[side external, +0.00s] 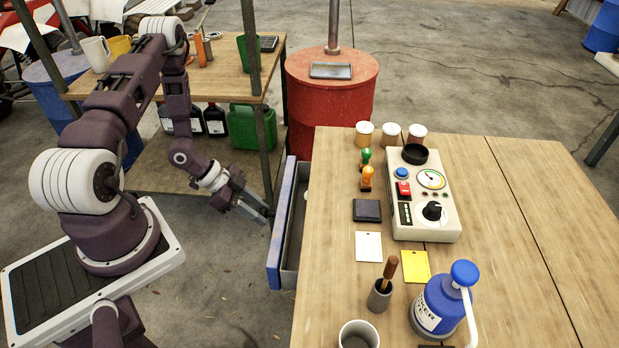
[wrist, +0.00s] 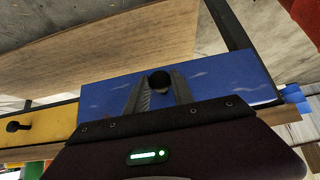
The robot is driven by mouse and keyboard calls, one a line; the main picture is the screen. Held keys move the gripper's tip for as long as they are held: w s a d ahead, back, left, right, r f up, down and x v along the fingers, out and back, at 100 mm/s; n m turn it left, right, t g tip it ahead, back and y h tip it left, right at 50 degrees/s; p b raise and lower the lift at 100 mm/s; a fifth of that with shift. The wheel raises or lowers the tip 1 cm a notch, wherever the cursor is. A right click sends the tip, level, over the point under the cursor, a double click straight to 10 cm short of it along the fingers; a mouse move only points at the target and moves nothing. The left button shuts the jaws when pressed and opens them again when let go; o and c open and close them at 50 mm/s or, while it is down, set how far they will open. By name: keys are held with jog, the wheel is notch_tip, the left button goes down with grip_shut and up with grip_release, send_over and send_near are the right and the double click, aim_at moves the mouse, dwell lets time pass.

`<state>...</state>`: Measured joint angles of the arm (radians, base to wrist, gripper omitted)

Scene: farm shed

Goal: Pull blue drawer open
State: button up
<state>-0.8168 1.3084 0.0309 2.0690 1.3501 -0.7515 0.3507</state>
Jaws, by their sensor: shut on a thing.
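The blue drawer (side external: 281,226) stands out from the left side of the wooden table, with its grey inside (side external: 291,240) showing between the blue front and the table edge. Its blue front (wrist: 220,77) fills the middle of the wrist view, with a round black knob (wrist: 159,81) on it. My gripper (side external: 266,212) is at the outer face of the drawer front. In the wrist view, its two fingers (wrist: 160,92) are on either side of the knob, shut on it. The knob is hidden in the side view.
A yellow drawer (wrist: 48,124) with a black knob is beside the blue one. The wooden table (side external: 500,280) holds a control box (side external: 425,215), jars and a blue pump bottle (side external: 440,305). A shelf (side external: 190,165) and red barrel (side external: 330,100) stand behind. Floor left of the drawer is clear.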

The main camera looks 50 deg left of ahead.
jog(key=s+a, duration=0.5)
jog(key=shift+s+a, duration=0.25)
jog(key=shift+a, duration=0.05)
dwell(0.4)
jog(key=o, duration=2.1)
jog(key=shift+o, duration=0.2)
jog(key=v, duration=0.7)
